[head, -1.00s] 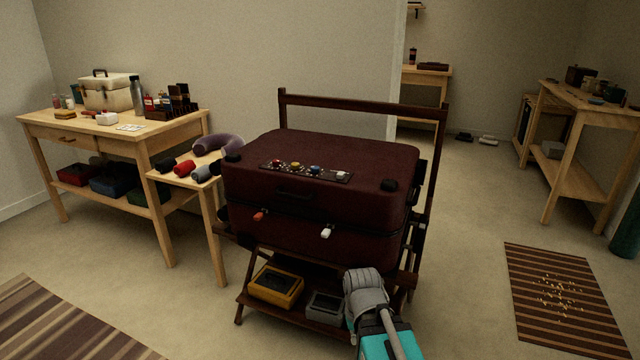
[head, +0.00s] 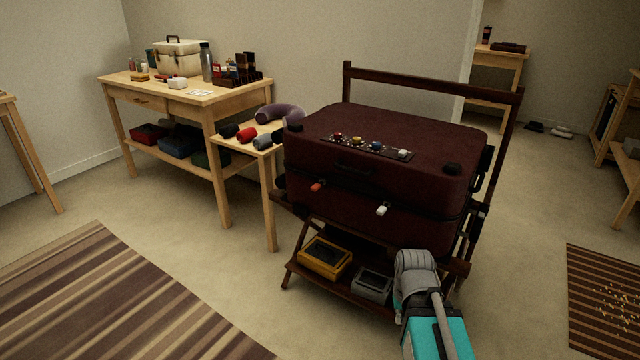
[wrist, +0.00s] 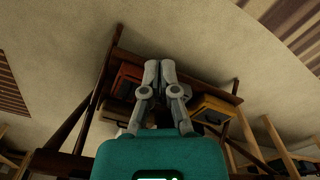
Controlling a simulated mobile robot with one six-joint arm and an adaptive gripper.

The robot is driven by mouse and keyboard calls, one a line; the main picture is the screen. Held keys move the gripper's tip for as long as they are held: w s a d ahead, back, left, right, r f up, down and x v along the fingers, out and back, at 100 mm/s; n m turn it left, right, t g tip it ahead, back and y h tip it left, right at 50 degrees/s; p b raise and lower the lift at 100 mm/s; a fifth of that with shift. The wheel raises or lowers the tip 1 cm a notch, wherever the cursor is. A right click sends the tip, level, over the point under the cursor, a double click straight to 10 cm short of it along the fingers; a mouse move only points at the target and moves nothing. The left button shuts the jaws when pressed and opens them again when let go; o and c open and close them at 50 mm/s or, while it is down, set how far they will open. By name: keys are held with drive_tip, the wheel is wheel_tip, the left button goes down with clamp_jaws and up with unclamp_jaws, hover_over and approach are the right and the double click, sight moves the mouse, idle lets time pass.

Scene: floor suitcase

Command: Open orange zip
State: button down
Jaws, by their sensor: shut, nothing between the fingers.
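The dark red suitcase (head: 375,165) rests on a dark wooden stand, shut, with its front face toward me. An orange zip pull (head: 317,187) hangs at the left of the front seam. A white zip pull (head: 382,210) hangs further right on the same seam. My gripper shows in the wrist view (wrist: 159,72) with its two fingers together and nothing between them. In the head view my arm is at the lower right, in front of the stand's lower shelf and below the suitcase, apart from both pulls. The fingertips are hidden in the head view.
A yellow box (head: 326,258) and a grey box (head: 371,284) sit on the stand's lower shelf. A small side table (head: 262,152) with rolled items stands left of the suitcase, beside a workbench (head: 185,95). A striped rug (head: 110,300) lies on open floor at the left.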

drive_tip(key=c, duration=1.4)
unclamp_jaws()
drive_tip(key=c, duration=1)
unclamp_jaws()
drive_tip(key=shift+w, duration=0.1)
drive_tip(key=o, duration=0.5)
drive_tip(key=shift+w+a+h, duration=0.2)
drive_tip(key=shift+w+h, duration=0.3)
drive_tip(key=shift+w, duration=0.05)
drive_tip(key=w+a+r+m+t+h, duration=0.4)
drive_tip(key=w+a+r+t+h, duration=0.25)
drive_tip(key=w+a, duration=0.4)
drive_tip(key=w+a+r+t, duration=0.1)
drive_tip(key=a+r+t, duration=0.2)
drive_tip(key=a, duration=0.3)
drive_tip(key=w+a+r+m+t+h, duration=0.1)
drive_tip(key=w+a+r+t, duration=0.1)
drive_tip(key=a+r, duration=0.3)
drive_tip(key=w+a+r+m+t, duration=0.1)
drive_tip(key=a+r+t, duration=0.3)
drive_tip(key=a, duration=0.4)
drive_tip(key=shift+w+a+r+h+p, duration=0.25)
drive_tip(key=shift+w+r+p, duration=0.2)
drive_tip(key=shift+w, duration=0.3)
